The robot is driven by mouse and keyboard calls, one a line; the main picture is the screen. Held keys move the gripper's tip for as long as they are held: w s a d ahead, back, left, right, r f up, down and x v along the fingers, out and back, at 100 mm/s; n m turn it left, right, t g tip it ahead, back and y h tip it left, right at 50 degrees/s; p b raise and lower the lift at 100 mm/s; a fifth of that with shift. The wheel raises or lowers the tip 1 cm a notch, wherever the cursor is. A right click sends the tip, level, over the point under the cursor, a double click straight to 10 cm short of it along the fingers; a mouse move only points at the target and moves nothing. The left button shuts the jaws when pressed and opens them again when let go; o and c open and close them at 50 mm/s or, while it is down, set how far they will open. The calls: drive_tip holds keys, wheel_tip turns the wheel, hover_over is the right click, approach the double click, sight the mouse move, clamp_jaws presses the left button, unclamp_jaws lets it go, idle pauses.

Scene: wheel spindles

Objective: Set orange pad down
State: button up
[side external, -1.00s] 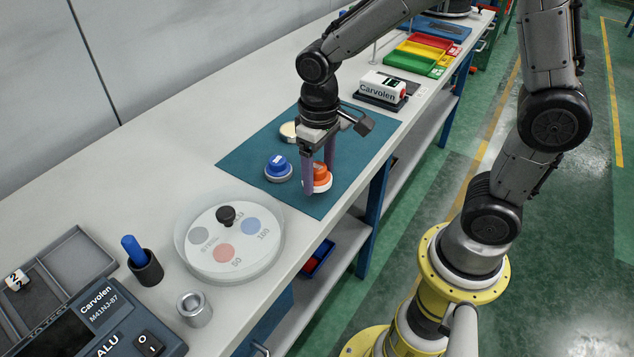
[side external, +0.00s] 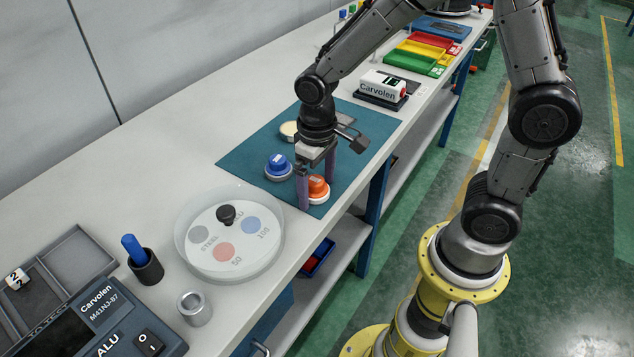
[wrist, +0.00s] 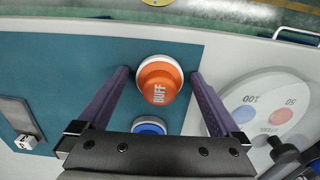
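The orange pad (side external: 318,186), with a white rim underneath, rests on the teal mat (side external: 252,148) near its front edge. In the wrist view the pad (wrist: 160,82) shows the word BUFF on top. My gripper (side external: 317,193) is open, pointing down, with one purple finger on each side of the pad. In the wrist view a gap shows between the pad and each finger of my gripper (wrist: 158,74). A blue pad (side external: 278,166) sits on the mat to the left of the orange one. It is partly hidden by the gripper body in the wrist view (wrist: 149,125).
A round clear-rimmed dial tray (side external: 211,262) with coloured spots and a black knob stands in front of the mat. A cream disc (side external: 289,130) lies behind the gripper. A white Carvolen device (side external: 383,86) stands beyond the mat. The bench edge is close on the right.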

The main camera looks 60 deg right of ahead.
sight(317, 180)
drive_tip(key=shift+r, duration=0.1)
wheel_tip(317, 180, up, 11)
drive_tip(key=s+d+r+t, duration=0.2)
drive_tip(key=s, duration=0.5)
drive_tip(key=s+d+r+t, duration=0.2)
drive_tip(key=s+t, duration=0.1)
drive_tip(key=s, duration=0.4)
drive_tip(key=shift+r+t, duration=0.25)
drive_tip(key=shift+t, duration=0.05)
